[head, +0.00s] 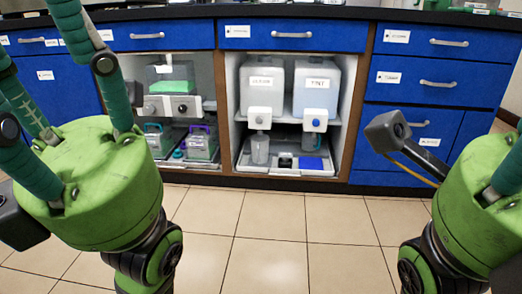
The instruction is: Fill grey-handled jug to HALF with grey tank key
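A small greyish jug (260,149) stands upright under the left tank's tap in the open middle cabinet. Its handle looks grey, but the fill level is too small to tell. The left tank (262,84) is pale and has a white tap block with a grey key (260,118). The right tank (317,88) has a tap block with a blue key (316,121). My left gripper (50,75) has its fingers spread, with some tips out of frame, and is empty and apart from the jug. My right gripper (492,200) shows mostly its green palm; its fingertips are out of view.
A light tray (255,170) at the cabinet bottom carries the jug, a small dark device and a blue pad (311,164). The left bay holds a green-filled vessel (173,88) and jugs with teal and purple handles. Blue drawers (440,85) stand right. The tiled floor (270,235) is clear.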

